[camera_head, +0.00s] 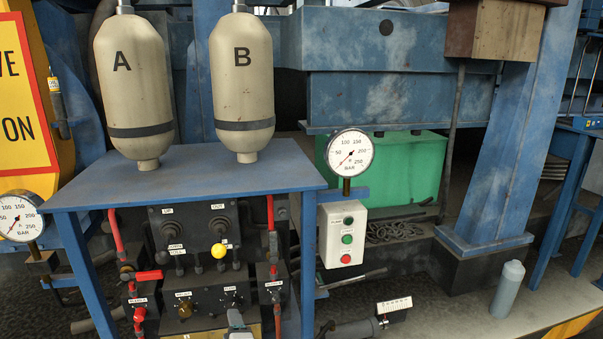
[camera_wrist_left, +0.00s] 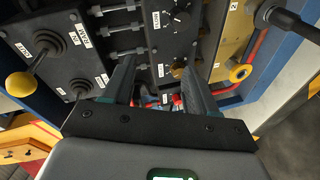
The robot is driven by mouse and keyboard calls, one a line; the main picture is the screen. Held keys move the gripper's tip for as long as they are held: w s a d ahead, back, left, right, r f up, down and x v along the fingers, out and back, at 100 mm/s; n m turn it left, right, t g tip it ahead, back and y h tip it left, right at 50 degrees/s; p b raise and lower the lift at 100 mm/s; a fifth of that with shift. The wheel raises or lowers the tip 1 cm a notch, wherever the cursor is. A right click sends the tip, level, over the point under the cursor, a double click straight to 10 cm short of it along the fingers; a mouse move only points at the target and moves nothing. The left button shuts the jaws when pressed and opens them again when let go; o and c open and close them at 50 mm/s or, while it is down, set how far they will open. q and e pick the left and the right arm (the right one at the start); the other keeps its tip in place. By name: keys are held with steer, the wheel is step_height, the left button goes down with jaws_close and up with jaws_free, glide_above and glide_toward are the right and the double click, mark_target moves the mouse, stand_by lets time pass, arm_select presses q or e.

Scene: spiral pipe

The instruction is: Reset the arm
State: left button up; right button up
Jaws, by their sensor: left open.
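My left gripper (camera_wrist_left: 158,88) is open and empty in the left wrist view, its two dark fingers apart. It faces a black control panel (camera_wrist_left: 152,42) with dials and levers. In the head view, a small grey part at the bottom edge, below the lower panel, looks like my left gripper (camera_head: 237,322); the rest is cut off by the frame. A lever with a yellow knob (camera_head: 219,251) is on the upper panel; it also shows in the left wrist view (camera_wrist_left: 20,83). My right gripper is in neither view.
A blue table (camera_head: 190,178) carries two beige tanks, A (camera_head: 134,85) and B (camera_head: 242,85). A grey bottle (camera_head: 508,290) stands on the right ledge. Blue posts frame the panels.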

arm_select(q)
steer(key=s+a+r+m+g+h+p, duration=0.1)
steer(key=s+a+m+g+h+p, duration=0.15)
steer(key=s+p, duration=0.45)
steer(key=s+a+r+m+g+h+p, duration=0.1)
steer(key=s+m+g+h+p, duration=0.2)
steer(key=s+p, duration=0.5)
steer(key=s+d+m+g+h+p, duration=0.1)
steer(key=s+d+m+g, duration=0.1)
steer(key=s, duration=0.4)
steer(key=s+d+m+g+h+p, duration=0.2)
steer(key=s+d+m+g, duration=0.1)
steer(key=s+m, duration=0.2)
steer(key=s+d+f+m+g+h+p, duration=0.1)
steer(key=s+d+m+g+p, duration=0.1)
steer(key=s, duration=0.7)
steer(key=shift+s+d+m+g, duration=0.25)
steer(key=shift+d+m+g, duration=0.35)
steer(key=shift+m, duration=0.65)
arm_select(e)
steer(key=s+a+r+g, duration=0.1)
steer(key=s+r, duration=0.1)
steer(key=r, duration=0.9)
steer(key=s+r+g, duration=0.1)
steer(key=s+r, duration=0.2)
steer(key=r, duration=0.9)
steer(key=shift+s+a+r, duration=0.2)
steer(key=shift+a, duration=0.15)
